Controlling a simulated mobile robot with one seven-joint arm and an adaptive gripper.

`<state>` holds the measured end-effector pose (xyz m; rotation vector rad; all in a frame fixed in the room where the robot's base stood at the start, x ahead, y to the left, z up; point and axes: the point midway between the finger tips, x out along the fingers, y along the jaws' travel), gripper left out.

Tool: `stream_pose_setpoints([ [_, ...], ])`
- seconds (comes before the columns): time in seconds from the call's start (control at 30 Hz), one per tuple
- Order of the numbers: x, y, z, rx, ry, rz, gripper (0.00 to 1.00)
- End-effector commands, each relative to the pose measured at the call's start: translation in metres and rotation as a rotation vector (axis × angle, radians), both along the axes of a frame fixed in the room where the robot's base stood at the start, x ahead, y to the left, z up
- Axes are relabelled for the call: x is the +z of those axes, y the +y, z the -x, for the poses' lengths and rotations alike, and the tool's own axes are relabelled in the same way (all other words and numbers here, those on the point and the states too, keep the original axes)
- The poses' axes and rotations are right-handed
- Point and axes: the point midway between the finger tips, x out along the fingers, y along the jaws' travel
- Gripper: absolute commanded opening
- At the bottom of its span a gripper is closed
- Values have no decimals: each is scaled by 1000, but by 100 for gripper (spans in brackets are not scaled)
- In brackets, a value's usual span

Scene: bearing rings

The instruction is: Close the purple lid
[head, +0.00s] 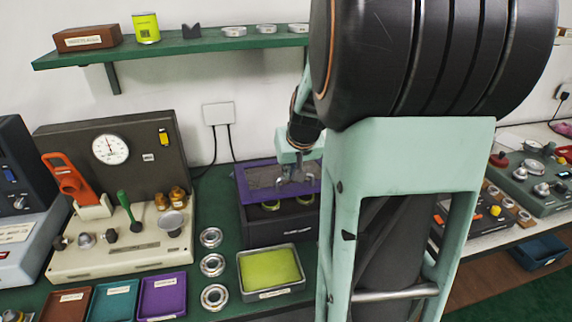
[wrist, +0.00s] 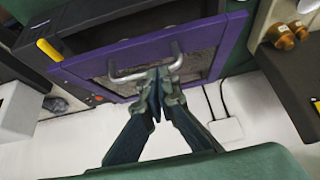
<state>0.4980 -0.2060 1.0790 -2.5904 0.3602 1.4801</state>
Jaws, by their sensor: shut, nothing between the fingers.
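The purple lid (head: 246,183) of the dark box (head: 279,227) is raised at the back. In the head view two rings show in the gap below its lower edge. The lid has a purple frame around a see-through or mesh panel and also fills the upper middle of the wrist view (wrist: 233,42). A metal bar handle (wrist: 120,78) is on it. My gripper (wrist: 158,74) is shut and empty, its fingertips at the handle beside the lid's face. In the head view my gripper (head: 293,178) is in front of the lid; exact contact is unclear.
A gauge station (head: 125,235) stands to the left. A green shelf (head: 190,44) runs above. My arm hides the area right of the box.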

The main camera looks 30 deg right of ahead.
Motion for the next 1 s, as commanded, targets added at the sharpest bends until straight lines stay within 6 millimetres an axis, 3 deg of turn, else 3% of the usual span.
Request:
stream_pose_setpoints([
  [0.03,-14,0,3,-2,1,-1,0],
  [0.1,-22,0,6,-3,0,-1,0],
  [0.3,-37,1,11,-4,-2,1,0],
  [1.0,-50,3,15,-4,-1,0,0],
])
